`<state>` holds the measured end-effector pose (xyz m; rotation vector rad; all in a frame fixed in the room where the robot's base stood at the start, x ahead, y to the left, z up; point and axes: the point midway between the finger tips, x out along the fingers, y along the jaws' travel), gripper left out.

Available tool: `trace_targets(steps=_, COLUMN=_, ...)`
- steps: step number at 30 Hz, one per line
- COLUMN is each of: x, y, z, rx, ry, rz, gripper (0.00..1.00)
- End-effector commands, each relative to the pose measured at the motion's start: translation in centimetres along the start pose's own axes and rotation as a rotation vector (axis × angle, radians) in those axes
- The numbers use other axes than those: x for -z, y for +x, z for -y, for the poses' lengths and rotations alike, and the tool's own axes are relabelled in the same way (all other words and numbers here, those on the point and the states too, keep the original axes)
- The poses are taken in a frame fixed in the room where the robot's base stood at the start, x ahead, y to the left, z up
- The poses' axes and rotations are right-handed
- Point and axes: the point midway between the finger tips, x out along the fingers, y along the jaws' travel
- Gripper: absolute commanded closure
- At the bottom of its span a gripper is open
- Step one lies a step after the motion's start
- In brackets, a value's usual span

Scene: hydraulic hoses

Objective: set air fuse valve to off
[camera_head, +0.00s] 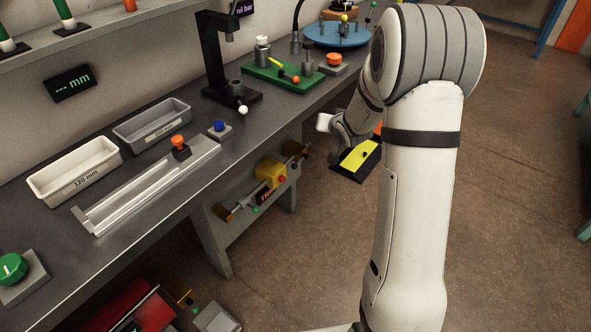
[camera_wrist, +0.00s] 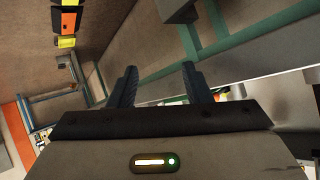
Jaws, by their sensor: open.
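In the head view, a yellow unit (camera_head: 270,173) sits on a pipe under the bench. It has a red knob and a dark label with red letters beginning "TRIP". It looks like the air fuse valve, but its handle position is too small to tell. In the wrist view, my gripper (camera_wrist: 160,82) is open, with two dark fingers apart and nothing between them. In the head view, my wrist is to the right of the yellow unit, apart from it; the fingers are not clearly seen there. I cannot identify the valve in the wrist view.
The grey workbench (camera_head: 125,235) runs along the left, holding trays, a long metal trough (camera_head: 150,190) and a black press stand (camera_head: 215,60). A yellow-and-black block (camera_head: 356,160) is below my wrist. A red box (camera_head: 125,305) is low at front.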

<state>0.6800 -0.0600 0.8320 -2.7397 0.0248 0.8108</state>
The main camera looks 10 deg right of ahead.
Motion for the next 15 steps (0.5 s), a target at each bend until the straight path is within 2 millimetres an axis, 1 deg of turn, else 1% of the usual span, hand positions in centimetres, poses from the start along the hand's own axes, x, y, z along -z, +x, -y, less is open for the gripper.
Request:
trace_targets(steps=1, x=-2.1, y=3.0, z=-0.8, rx=0.041, ry=0.025, rz=-0.018, gripper=0.56)
trace_targets(steps=3, x=-3.7, y=5.9, z=-1.2, rx=0.111, ry=0.064, rz=-0.05, gripper=0.56)
trace_targets(steps=5, x=-5.3, y=8.1, z=-1.5, rx=0.174, ry=0.1, rz=-0.075, gripper=0.56)
trace_targets(steps=6, x=-6.5, y=9.5, z=-1.7, rx=0.219, ry=0.127, rz=-0.089, gripper=0.56)
trace_targets(steps=8, x=-8.4, y=11.5, z=-2.0, rx=0.288, ry=0.169, rz=-0.106, gripper=0.56)
trace_targets(steps=9, x=-9.8, y=12.7, z=-2.2, rx=0.336, ry=0.2, rz=-0.116, gripper=0.56)
trace_targets(steps=11, x=-11.9, y=14.3, z=-2.5, rx=0.409, ry=0.248, rz=-0.128, gripper=0.56)
trace_targets(steps=12, x=-13.3, y=15.1, z=-2.7, rx=0.456, ry=0.281, rz=-0.133, gripper=0.56)
trace_targets(steps=15, x=-16.6, y=16.6, z=-3.2, rx=0.566, ry=0.359, rz=-0.141, gripper=0.56)
